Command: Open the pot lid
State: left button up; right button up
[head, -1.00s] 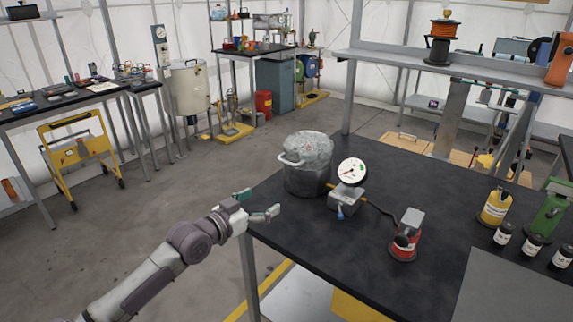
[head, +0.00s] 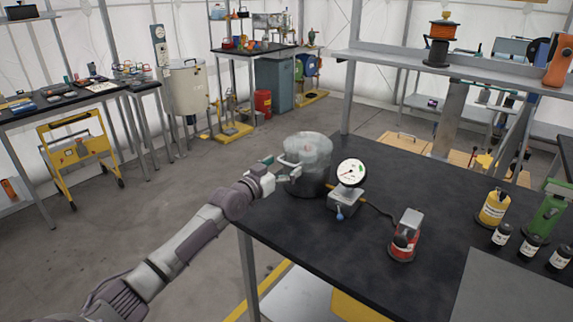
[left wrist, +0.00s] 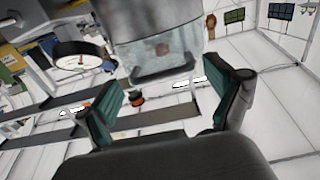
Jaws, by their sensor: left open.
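A grey metal pot (head: 308,180) stands near the left edge of the dark workbench, its pale, translucent-looking lid (head: 312,143) on top. My left gripper (head: 281,168) is open at the pot's left side, close to this handle. In the left wrist view the picture is turned; the pot (left wrist: 150,22) is at the top, with the handle bar (left wrist: 161,75) ahead between the two green-padded fingers (left wrist: 168,82). I cannot tell whether a finger touches it. My right gripper is not in view.
A round dial gauge (head: 351,172) on a small grey box stands just right of the pot. A red device (head: 405,238) and several bottles are farther right on the workbench (head: 330,235). Open floor lies left of the bench.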

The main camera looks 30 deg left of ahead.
pick_arm(q)
jog(key=shift+w, duration=0.85)
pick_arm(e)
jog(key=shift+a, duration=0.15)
pick_arm(q)
jog(key=shift+d, duration=0.1)
